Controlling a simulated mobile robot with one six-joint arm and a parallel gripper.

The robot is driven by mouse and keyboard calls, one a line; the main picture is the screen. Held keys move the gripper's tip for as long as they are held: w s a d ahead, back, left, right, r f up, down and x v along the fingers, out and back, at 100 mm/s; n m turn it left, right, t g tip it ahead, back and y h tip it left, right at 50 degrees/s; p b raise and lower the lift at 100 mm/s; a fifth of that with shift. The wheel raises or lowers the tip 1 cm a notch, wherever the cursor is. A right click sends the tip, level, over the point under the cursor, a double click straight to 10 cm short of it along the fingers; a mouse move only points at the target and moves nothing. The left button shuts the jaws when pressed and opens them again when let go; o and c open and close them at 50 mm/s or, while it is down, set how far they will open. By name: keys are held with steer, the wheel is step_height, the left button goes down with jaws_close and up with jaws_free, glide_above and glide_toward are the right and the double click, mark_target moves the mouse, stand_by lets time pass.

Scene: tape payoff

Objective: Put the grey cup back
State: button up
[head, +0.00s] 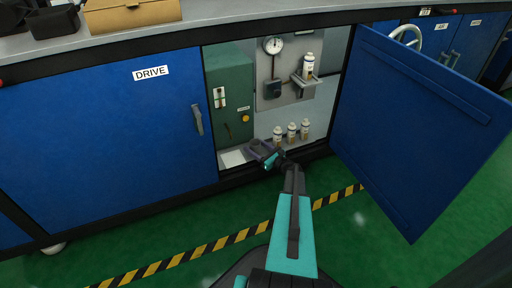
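My gripper (268,157) reaches into the open cabinet, low down near its front edge. A dark purple-grey object (258,147) is right at its fingertips, partly hidden. I cannot tell whether this is the grey cup, or whether the fingers hold it or only overlap it. No other plain grey cup is clear in view. A small dark holder or box (275,90) is on the grey back panel (291,85), below a round gauge (273,45).
Another bottle (308,67) sits in a wall bracket (304,80). A green box (229,95) fills the left side, with a white sheet (232,158) before it. The open blue door (415,125) bounds the right.

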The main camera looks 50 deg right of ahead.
steer(key=shift+r, duration=0.2)
steer(key=shift+s, duration=0.25)
steer(key=s+p, duration=0.4)
steer(key=s, duration=0.7)
steer(key=shift+s, duration=0.25)
stand_by(0.4)
